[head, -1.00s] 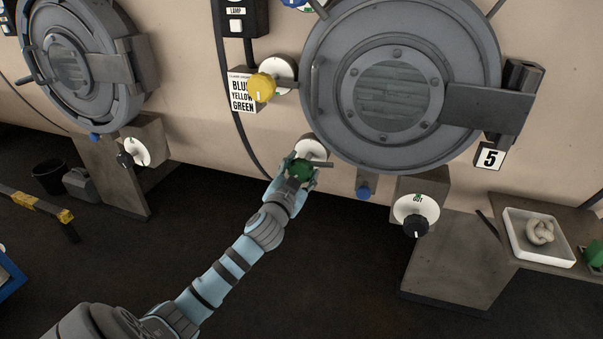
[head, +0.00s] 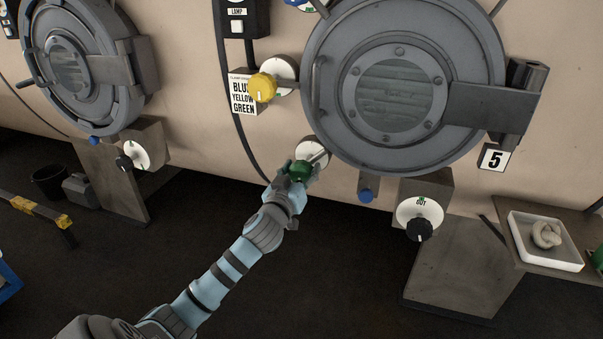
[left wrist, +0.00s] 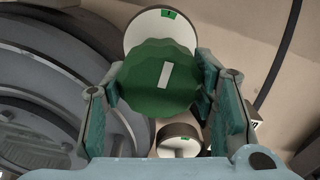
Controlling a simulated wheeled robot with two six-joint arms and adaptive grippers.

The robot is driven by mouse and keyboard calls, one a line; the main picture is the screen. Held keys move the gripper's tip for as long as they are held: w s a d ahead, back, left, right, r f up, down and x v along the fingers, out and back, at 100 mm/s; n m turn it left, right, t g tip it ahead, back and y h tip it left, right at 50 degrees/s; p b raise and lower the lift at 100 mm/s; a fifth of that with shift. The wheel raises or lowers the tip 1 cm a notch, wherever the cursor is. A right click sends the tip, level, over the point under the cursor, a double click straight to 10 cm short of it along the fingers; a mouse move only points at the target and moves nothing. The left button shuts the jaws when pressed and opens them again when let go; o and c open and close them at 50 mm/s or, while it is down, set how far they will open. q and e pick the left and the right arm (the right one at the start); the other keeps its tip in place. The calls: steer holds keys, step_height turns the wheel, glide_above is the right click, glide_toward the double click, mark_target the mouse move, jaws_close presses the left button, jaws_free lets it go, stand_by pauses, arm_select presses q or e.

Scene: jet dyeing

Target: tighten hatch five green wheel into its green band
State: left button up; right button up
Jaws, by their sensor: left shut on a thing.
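The green wheel (head: 300,173) sits in front of a white round dial (head: 312,149), low on the left of hatch five (head: 400,85). My left gripper (head: 303,170) is shut on the wheel, and its fingers partly hide it in the head view. In the left wrist view the green wheel (left wrist: 150,88) lies between the two fingers, with its white mark tilted slightly right of vertical. Behind it, the white dial (left wrist: 140,35) shows a small green band (left wrist: 168,14) at its top edge. My right gripper is not in view.
A yellow wheel (head: 262,87) on another white dial is up and left, beside a BLUE YELLOW GREEN sign (head: 241,92). A black knob (head: 419,229) marked OUT is at lower right. A white tray (head: 545,255) stands on a shelf. A black cable runs close by the dial.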

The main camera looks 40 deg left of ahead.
arm_select(q)
steer(key=shift+f, duration=0.15)
steer(key=o, duration=1.2)
steer(key=shift+c, duration=0.2)
steer(key=v, duration=1.2)
